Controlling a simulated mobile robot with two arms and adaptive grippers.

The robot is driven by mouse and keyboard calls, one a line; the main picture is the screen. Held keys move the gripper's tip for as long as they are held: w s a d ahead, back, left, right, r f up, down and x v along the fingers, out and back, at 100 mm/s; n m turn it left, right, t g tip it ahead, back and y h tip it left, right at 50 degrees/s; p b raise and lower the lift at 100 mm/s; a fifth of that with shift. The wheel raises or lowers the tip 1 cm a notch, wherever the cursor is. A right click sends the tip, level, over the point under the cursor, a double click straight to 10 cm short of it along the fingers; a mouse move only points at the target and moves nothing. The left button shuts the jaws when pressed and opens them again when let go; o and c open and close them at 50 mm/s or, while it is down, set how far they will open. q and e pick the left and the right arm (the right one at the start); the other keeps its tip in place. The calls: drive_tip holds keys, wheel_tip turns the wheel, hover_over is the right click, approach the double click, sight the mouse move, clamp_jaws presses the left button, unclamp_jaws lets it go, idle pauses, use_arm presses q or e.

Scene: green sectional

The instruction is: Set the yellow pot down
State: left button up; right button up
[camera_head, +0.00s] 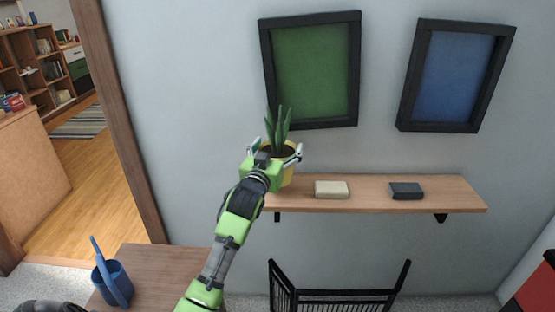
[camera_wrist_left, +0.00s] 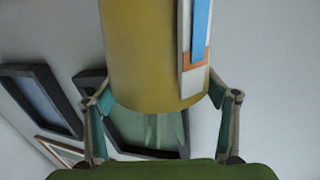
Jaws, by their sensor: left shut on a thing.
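The yellow pot (camera_head: 288,176) with a green spiky plant (camera_head: 278,128) is at the left end of the wooden wall shelf (camera_head: 370,192). My left gripper (camera_head: 275,157) is shut on the pot, its fingers on either side of it. In the left wrist view the yellow pot (camera_wrist_left: 150,55) fills the upper middle between the fingers of my left gripper (camera_wrist_left: 158,100). The pot looks upright in the head view. Its base is partly hidden by my gripper, so I cannot tell whether it touches the shelf. My right gripper is not in view.
A cream block (camera_head: 332,190) and a dark block (camera_head: 406,191) lie on the shelf with clear wood between them. Green (camera_head: 312,75) and blue (camera_head: 455,75) framed panels hang above.

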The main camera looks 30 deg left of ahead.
sight(277, 156)
use_arm(q)
drive_tip(key=shift+w+a+f, duration=0.4)
drive_tip(key=shift+w+f, duration=0.05)
drive_tip(key=shift+w, duration=0.05)
drive_tip(key=shift+w+f, duration=0.1)
drive_tip(key=shift+f, duration=1.55)
drive_tip(key=shift+f, duration=0.15)
drive_tip(key=o, duration=2.1)
drive_tip(key=shift+f, duration=0.2)
drive_tip(key=shift+r, duration=0.1)
drive_tip(key=v, duration=1.2)
